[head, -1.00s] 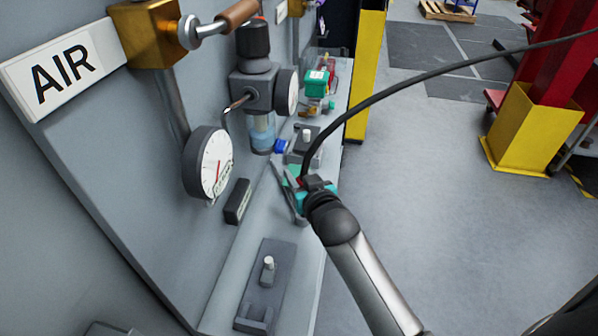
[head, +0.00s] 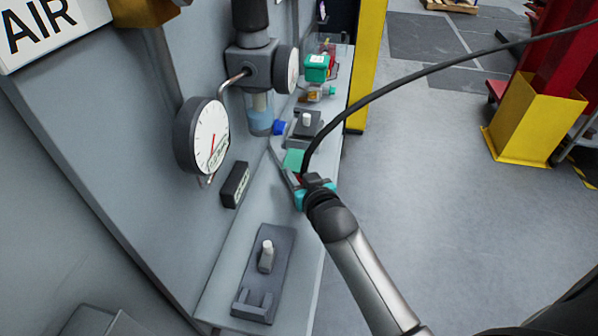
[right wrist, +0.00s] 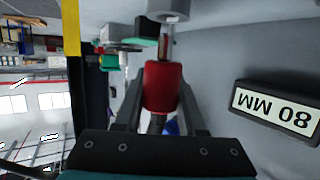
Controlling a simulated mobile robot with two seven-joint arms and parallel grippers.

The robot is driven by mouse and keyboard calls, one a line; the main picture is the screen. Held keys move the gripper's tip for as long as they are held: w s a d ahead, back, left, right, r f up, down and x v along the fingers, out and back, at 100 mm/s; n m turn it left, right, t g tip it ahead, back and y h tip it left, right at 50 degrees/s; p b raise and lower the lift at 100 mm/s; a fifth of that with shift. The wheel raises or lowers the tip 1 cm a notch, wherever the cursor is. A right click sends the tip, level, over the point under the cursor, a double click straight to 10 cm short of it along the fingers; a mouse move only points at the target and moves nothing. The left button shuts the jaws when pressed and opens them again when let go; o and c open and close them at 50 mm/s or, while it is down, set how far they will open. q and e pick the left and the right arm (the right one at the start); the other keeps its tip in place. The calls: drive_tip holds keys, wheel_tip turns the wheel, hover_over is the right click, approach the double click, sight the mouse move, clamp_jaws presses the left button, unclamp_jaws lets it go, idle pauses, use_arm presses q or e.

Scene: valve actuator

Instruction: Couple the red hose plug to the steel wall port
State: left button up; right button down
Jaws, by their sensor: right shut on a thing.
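My right gripper (head: 301,178) is low beside the grey wall, over the narrow bench, with a black hose arching up from it. In the right wrist view its fingers (right wrist: 162,100) are shut on the red hose plug (right wrist: 163,85). The plug's metal tip (right wrist: 163,46) points up the picture toward a round grey part (right wrist: 168,8), cut off by the frame edge. I cannot tell whether that part is the steel wall port, or whether the tip touches it. The port is not clearly visible in the head view. My left gripper is not in view.
The wall bears a pressure gauge (head: 203,137), a filter unit (head: 252,68) and an 80 MM label (right wrist: 276,110). A dark bracket with a white peg (head: 266,270) stands on the bench. A blue part (head: 279,128) sits behind the gripper. Open floor (head: 430,200) lies to the right.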

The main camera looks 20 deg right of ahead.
drive_tip(key=shift+r+p, duration=0.1)
drive_tip(key=shift+p, duration=0.75)
idle(1.1)
drive_tip(key=shift+f+b, duration=1.05)
drive_tip(key=shift+f, duration=0.65)
drive_tip(key=shift+c, duration=2.1)
unclamp_jaws()
drive_tip(key=p+v, duration=0.2)
drive_tip(key=v, duration=1.3)
drive_tip(key=shift+s, duration=0.15)
